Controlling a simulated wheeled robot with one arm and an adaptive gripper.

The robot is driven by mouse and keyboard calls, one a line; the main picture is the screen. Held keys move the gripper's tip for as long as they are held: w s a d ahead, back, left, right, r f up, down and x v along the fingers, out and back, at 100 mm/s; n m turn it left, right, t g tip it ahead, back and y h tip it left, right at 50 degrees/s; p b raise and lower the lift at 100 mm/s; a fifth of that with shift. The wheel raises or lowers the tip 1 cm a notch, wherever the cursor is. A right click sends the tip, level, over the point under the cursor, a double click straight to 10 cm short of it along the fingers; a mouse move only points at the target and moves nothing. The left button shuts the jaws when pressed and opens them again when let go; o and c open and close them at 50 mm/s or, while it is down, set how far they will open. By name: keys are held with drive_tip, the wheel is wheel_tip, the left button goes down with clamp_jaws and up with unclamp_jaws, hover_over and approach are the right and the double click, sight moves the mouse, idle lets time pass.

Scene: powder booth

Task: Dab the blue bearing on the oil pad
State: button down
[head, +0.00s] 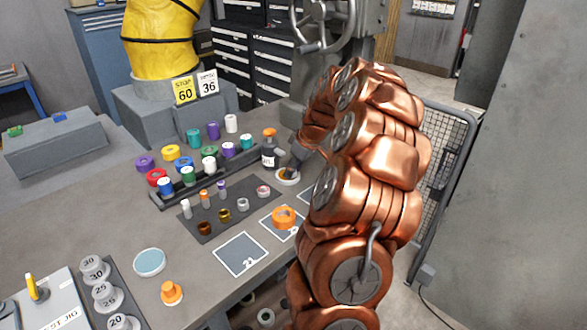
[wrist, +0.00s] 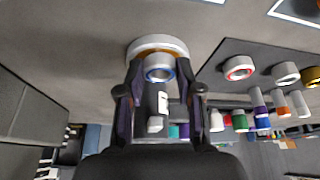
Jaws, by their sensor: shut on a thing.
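My gripper (wrist: 160,90) is shut on the blue bearing (wrist: 160,69), a grey ring with a blue rim, held between the fingertips. In the wrist view the bearing is in front of the oil pad (wrist: 178,46), a round white dish with an amber middle. I cannot tell whether the two touch. In the head view my gripper (head: 293,164) is at the dish (head: 288,182), right of the oil bottle (head: 268,153), and the bearing is hidden.
A rack (head: 180,196) of several coloured spools stands left of the bottle. A dark mat (head: 215,214) holds small parts in front of it. An orange ring (head: 284,217) lies on a marked square nearby. A light blue disc (head: 149,262) lies near the front.

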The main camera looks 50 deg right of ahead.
drive_tip(key=shift+f+b, duration=0.4)
idle(1.4)
drive_tip(key=shift+r, duration=3.55)
